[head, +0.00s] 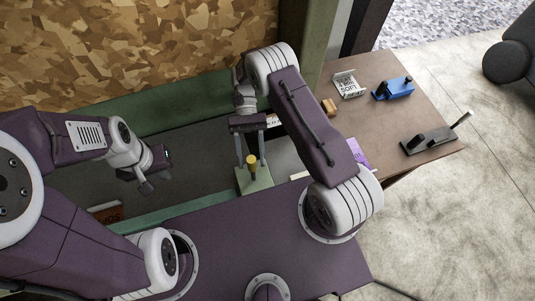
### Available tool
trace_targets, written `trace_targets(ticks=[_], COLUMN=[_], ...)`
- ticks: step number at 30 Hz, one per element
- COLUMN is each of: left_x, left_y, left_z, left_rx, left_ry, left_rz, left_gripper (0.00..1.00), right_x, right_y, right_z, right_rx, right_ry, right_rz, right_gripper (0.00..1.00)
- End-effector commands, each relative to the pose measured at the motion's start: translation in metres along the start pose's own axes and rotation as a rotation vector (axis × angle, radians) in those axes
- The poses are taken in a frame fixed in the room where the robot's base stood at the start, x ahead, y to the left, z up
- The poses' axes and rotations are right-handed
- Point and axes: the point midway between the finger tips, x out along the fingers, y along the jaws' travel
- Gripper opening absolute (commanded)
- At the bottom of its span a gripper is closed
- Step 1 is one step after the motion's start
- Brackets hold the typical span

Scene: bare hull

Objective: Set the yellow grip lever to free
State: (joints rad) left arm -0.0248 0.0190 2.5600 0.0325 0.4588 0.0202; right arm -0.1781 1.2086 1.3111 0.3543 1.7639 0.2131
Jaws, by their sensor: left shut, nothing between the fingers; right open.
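The yellow grip lever (252,168) stands on a pale green base plate (262,184) in the head view, near the middle of the picture. My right gripper (251,160) points down over it from above, with its two fingers apart, one on each side of the yellow grip. I cannot tell whether either finger touches the grip. The markings for the lever's positions cannot be made out. My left gripper (147,188) is shut and empty, well to the left of the lever.
A brown table (385,130) at the right holds a white lettered box (348,85), a blue device (394,88), a small tan block (329,106) and a dark lever unit (427,140). A dark red lettered item (105,211) lies at the left. A dark rounded object (508,62) stands at far right.

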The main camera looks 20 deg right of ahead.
Motion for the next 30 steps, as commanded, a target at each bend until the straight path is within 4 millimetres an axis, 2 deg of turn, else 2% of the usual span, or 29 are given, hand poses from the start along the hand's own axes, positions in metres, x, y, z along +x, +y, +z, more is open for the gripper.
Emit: trace_targets(ticks=[4,8,24,30], left_x=[0.010,0.025,0.053,0.056], left_y=[0.000,-0.001,-0.001,-0.001], left_z=[0.001,0.003,0.005,0.006], left_rx=[0.000,0.000,0.000,0.000], left_ry=[0.000,0.000,0.000,0.000], left_rz=[0.000,0.000,0.000,0.000], left_gripper=[0.00,0.00,0.00,0.00], right_x=[-0.005,-0.014,0.012,0.016], right_y=[0.000,-0.001,0.085,0.098], right_z=[0.009,0.032,0.111,0.123], right_rx=[-0.001,-0.002,0.002,0.000], right_ry=[0.004,0.006,0.002,0.001], right_rz=[-0.001,-0.001,-0.002,0.000], right_gripper=[0.47,0.47,0.47,0.47])
